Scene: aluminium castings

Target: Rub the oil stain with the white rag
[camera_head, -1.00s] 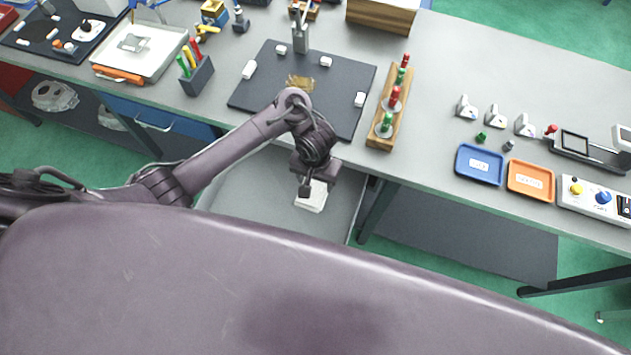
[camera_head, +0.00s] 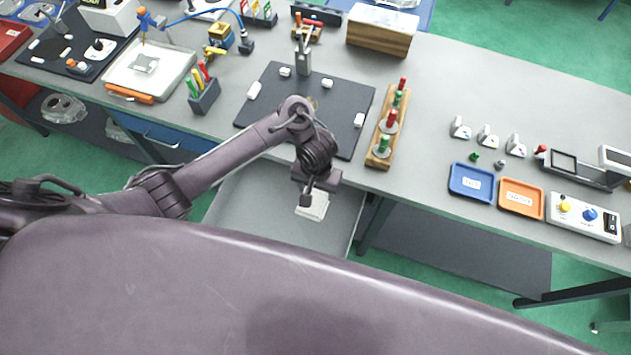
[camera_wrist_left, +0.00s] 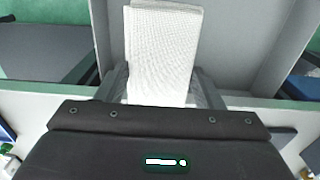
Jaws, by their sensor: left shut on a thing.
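The white rag (camera_head: 312,206) hangs over the open grey drawer below the bench's front edge. My left gripper (camera_head: 307,193) points down and is shut on it. In the left wrist view the folded, textured rag (camera_wrist_left: 165,50) stands out from between the fingers. Whether the rag touches the drawer floor I cannot tell. The oil stain (camera_head: 314,101) is a brownish patch on the black mat (camera_head: 279,108), mostly hidden behind my left arm. My right gripper is not in view.
Small white blocks lie on the mat around the stain, and a grey holder (camera_head: 303,62) stands at its back. A wooden rack with red and green pegs (camera_head: 388,130) flanks it on the right. A pen holder (camera_head: 204,95) stands left. The open drawer (camera_head: 245,208) juts out in front.

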